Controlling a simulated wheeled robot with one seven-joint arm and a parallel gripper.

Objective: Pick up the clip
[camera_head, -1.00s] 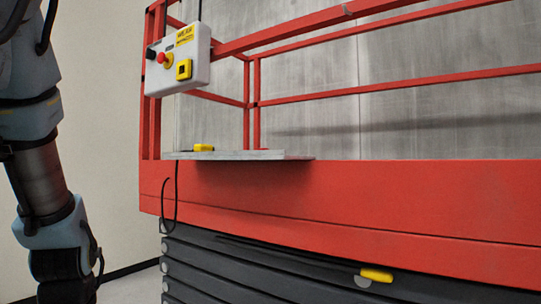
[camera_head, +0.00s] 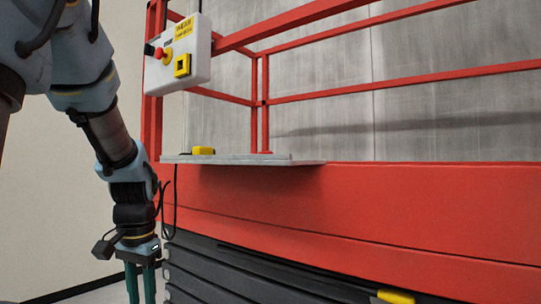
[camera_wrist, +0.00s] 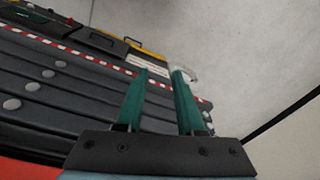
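My gripper hangs down at the lower left of the head view (camera_head: 141,287), in front of the lift, with its fingertips cut off by the frame. In the wrist view (camera_wrist: 160,74), its two green fingers stand apart with nothing held between them. A small yellow piece (camera_head: 203,151) lies on the grey shelf (camera_head: 260,159) of the lift, above and right of my gripper. Another yellow piece (camera_head: 396,297) shows at the bottom edge, on the dark lift stack. I cannot tell which of them, if either, is the clip.
The red lift platform (camera_head: 380,205) and its rails stand right of my arm. A white control box (camera_head: 178,55) hangs on the rail, and a black cable hangs below the shelf. In the wrist view, dark stacked beams (camera_wrist: 55,85) lie left of the fingers; pale floor (camera_wrist: 245,60) is open at right.

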